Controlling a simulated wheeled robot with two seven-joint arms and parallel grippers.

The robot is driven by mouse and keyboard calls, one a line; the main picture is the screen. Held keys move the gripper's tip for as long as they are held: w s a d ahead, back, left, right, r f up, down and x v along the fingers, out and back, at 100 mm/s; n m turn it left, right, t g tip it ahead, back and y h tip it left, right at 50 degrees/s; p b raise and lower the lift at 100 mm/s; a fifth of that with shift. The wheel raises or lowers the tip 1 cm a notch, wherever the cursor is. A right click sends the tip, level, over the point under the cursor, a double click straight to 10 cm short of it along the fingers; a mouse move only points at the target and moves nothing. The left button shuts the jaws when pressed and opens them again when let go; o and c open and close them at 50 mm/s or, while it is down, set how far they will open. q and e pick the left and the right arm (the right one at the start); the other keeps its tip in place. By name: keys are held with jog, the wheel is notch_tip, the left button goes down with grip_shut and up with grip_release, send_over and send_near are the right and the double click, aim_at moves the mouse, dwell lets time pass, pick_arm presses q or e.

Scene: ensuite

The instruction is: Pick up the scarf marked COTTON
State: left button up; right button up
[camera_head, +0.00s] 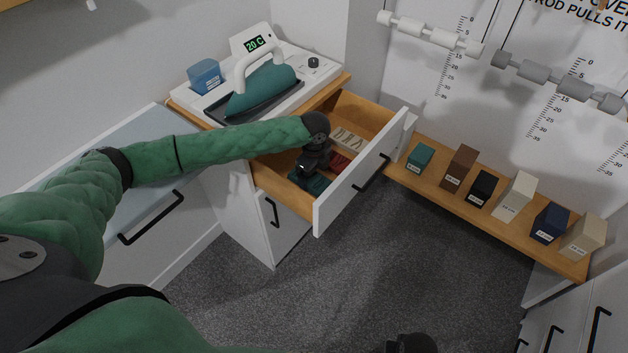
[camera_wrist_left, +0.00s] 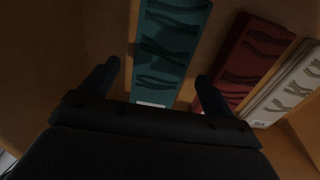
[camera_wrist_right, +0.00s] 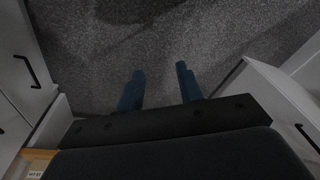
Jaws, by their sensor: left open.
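Three folded scarves lie in the open drawer (camera_head: 338,195): a teal one (camera_head: 318,184), a red one (camera_head: 338,163) and a cream one (camera_head: 347,140). My left gripper (camera_head: 310,172) is in the drawer over the teal scarf, hiding part of it. In the left wrist view the open fingers (camera_wrist_left: 155,78) stand either side of the teal scarf (camera_wrist_left: 170,45), with the red scarf (camera_wrist_left: 245,60) to the right. The cream scarf (camera_wrist_left: 288,88) has a tag that seems to read SILK. The teal tag is mostly hidden; the word COTTON is not legible. My right gripper (camera_wrist_right: 160,72) is open and empty above the carpet.
A teal iron (camera_head: 262,88) and a blue container (camera_head: 205,75) stand on the white unit above the drawer. A low wooden shelf (camera_head: 435,188) at right holds several small labelled boxes. Rods (camera_head: 430,35) hang on the wall. The carpet (camera_head: 400,265) between is clear.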

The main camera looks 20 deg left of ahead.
pick_arm(q)
jog(key=shift+f, duration=1.05)
pick_arm(e)
jog(key=shift+s+d+f, duration=0.1)
jog(key=shift+s+f, duration=0.1)
jog(key=shift+f, duration=1.1)
pick_arm(q)
jog(key=c, duration=1.1)
pick_arm(e)
jog(key=shift+s, duration=0.1)
